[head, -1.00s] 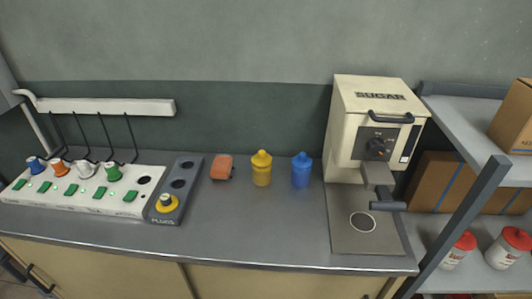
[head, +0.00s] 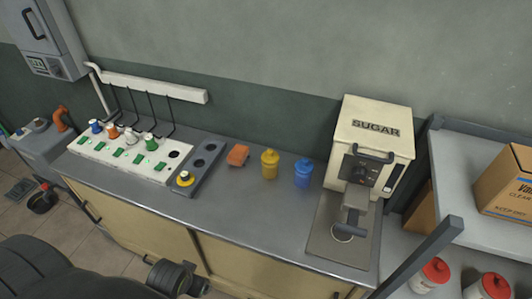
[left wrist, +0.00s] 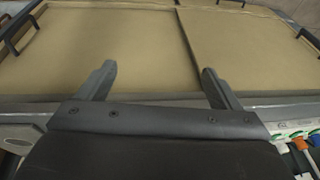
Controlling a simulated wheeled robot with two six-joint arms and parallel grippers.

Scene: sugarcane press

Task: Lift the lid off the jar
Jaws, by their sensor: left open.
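A yellow jar (head: 270,165) with a knobbed yellow lid stands upright on the grey counter. A blue jar (head: 302,174) with a similar lid stands just to its right. Jars with red lids (head: 435,270) sit at the lower right by the shelf, partly cut off. My left gripper (left wrist: 158,72) is open and empty in the left wrist view, with tan cabinet panels (left wrist: 90,55) beyond its fingers. No jar shows in that view. A dark part of my arm shows at the lower left of the head view, and my right gripper is not in view.
A cream SUGAR machine (head: 370,135) stands right of the jars. Counter in front of the jars is clear.

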